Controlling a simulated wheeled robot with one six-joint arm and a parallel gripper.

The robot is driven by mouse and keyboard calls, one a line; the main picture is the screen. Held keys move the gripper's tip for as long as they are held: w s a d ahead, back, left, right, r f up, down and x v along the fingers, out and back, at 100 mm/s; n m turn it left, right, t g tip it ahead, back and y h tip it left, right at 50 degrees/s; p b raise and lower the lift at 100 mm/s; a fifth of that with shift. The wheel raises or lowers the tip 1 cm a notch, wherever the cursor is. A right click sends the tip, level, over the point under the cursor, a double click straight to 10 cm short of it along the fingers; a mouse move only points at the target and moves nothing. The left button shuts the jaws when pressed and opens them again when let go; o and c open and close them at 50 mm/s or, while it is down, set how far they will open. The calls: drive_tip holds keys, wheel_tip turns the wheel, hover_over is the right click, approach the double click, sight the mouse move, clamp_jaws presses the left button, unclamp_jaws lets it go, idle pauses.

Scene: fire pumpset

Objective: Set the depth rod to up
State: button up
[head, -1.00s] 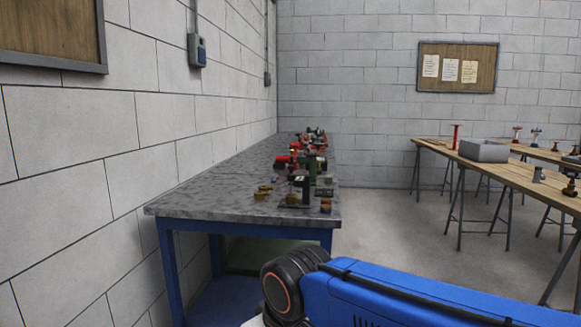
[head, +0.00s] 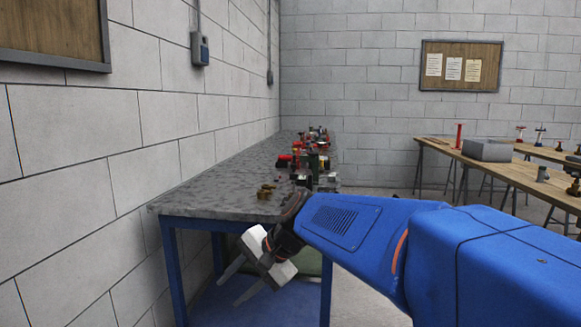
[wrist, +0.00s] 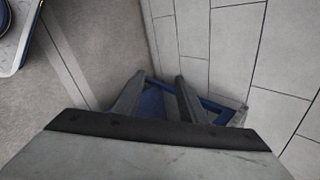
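I cannot make out a depth rod in either view. My gripper (head: 238,281) hangs in front of the bench's near edge, below the top, pointing down and left. Its two fingers are spread with a gap between them. They also show in the wrist view (wrist: 157,92), with nothing between them.
Brass-coloured parts (head: 266,191) lie near the bench's front. Red and dark parts crowd its far right side; its left side is bare. A block wall (head: 75,190) runs along the left.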

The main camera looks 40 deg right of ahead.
drive_tip(key=w+d+r+m+t, duration=0.3)
drive_tip(key=w+d+r+m, duration=0.25)
drive_tip(key=d, duration=0.25)
drive_tip(key=w+d+r+m+t, duration=0.3)
drive_tip(key=w+d+r+m, duration=0.15)
drive_tip(key=d+m, duration=0.35)
drive_tip(key=s+d+r+m+t+h, duration=0.1)
drive_tip(key=d+r+m+t+h, duration=0.3)
drive_tip(key=d, duration=0.8)
drive_tip(key=d+r+m+t+h, duration=0.15)
drive_tip(key=d+r+m, duration=0.35)
drive_tip(key=d, duration=0.7)
drive_tip(key=shift+m, duration=0.25)
drive_tip(key=w, duration=0.5)
drive_tip(key=w+f, duration=0.1)
drive_tip(key=w, duration=0.5)
drive_tip(key=w+d, duration=0.1)
drive_tip(key=w, duration=0.5)
drive_tip(key=shift+w+f, duration=0.1)
drive_tip(key=shift+f, duration=0.05)
